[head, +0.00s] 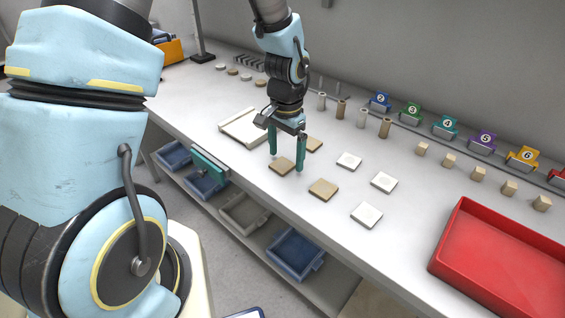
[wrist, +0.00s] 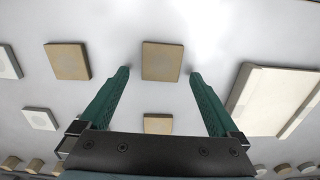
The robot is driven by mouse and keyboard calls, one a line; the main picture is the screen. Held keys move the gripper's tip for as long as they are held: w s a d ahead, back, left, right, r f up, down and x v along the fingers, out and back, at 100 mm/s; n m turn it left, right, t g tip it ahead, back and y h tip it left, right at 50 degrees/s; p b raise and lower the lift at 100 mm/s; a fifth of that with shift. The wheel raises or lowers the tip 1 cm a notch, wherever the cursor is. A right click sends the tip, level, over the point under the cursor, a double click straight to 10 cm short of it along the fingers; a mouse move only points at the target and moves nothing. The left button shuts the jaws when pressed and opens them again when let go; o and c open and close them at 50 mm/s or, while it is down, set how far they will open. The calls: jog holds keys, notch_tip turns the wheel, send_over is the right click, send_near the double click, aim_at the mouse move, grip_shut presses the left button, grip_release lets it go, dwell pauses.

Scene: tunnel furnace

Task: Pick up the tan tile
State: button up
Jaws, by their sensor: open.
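Three square tan tiles lie flat on the white bench. One tan tile (head: 281,166) is below my gripper (head: 286,163), between the lines of its two green fingers; in the wrist view this tile (wrist: 162,61) shows just ahead of the gap between the fingertips (wrist: 160,72). A second tan tile (head: 323,189) lies to its right, at the left in the wrist view (wrist: 68,61). My gripper is open and empty, pointing down.
White tiles (head: 349,160) lie to the right of the tan ones. A flat cream tray (head: 243,128) is close on the left. Upright cylinders (head: 362,118) and numbered holders (head: 446,126) line the back. A red tray (head: 500,262) is at right. Blue bins (head: 295,255) sit below the bench edge.

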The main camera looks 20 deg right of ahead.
jog(key=shift+f, duration=0.4)
